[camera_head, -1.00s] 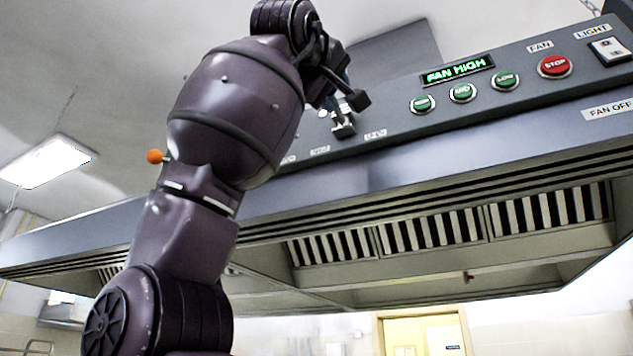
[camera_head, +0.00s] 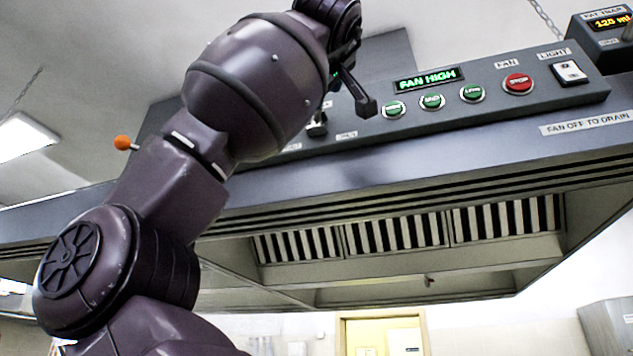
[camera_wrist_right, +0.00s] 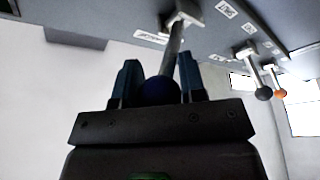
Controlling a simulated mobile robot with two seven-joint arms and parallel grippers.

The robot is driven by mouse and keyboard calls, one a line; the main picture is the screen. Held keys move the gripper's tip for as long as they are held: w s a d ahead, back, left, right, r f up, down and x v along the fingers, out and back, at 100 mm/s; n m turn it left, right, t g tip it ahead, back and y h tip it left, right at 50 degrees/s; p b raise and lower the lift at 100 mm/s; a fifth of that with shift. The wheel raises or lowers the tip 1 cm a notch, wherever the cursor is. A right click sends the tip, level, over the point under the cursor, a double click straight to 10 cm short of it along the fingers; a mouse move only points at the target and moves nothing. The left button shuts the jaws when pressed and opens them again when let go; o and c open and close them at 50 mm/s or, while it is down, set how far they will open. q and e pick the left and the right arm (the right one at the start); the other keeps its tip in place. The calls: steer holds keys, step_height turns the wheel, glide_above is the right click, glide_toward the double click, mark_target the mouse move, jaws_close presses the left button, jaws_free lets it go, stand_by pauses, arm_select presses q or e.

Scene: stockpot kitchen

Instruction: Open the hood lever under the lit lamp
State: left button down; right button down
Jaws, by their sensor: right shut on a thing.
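In the right wrist view my right gripper (camera_wrist_right: 159,63) is shut on a dark blue ball knob (camera_wrist_right: 160,91) at the end of a grey lever (camera_wrist_right: 174,48). The lever runs up to a pale mount (camera_wrist_right: 184,18) on the hood panel. Beside it are a lever with a black knob (camera_wrist_right: 263,93) and one with an orange knob (camera_wrist_right: 280,93). In the head view the orange knob (camera_head: 122,142) shows left of my arm. No lit lamp is visible above the levers. My left gripper is out of view.
The hood panel (camera_head: 540,95) carries a green FAN HIGH display (camera_head: 428,80), several green buttons, a red STOP button (camera_head: 518,84) and a light switch (camera_head: 569,72). The slotted filters (camera_head: 395,232) are below.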

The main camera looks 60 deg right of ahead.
steer(key=shift+s+d, duration=0.15)
steer(key=shift+s, duration=0.1)
steer(key=c, duration=1)
jaws_free()
steer(key=o, duration=0.3)
steer(key=shift+s+d, duration=0.35)
steer(key=shift+s, duration=0.05)
steer(key=shift+w+a, duration=0.4)
steer(key=b+v, duration=0.1)
steer(key=v, duration=0.9)
steer(key=shift+s+a+b, duration=0.15)
steer(key=shift+s+b, duration=0.2)
steer(key=shift+b, duration=0.05)
steer(key=shift+m, duration=0.3)
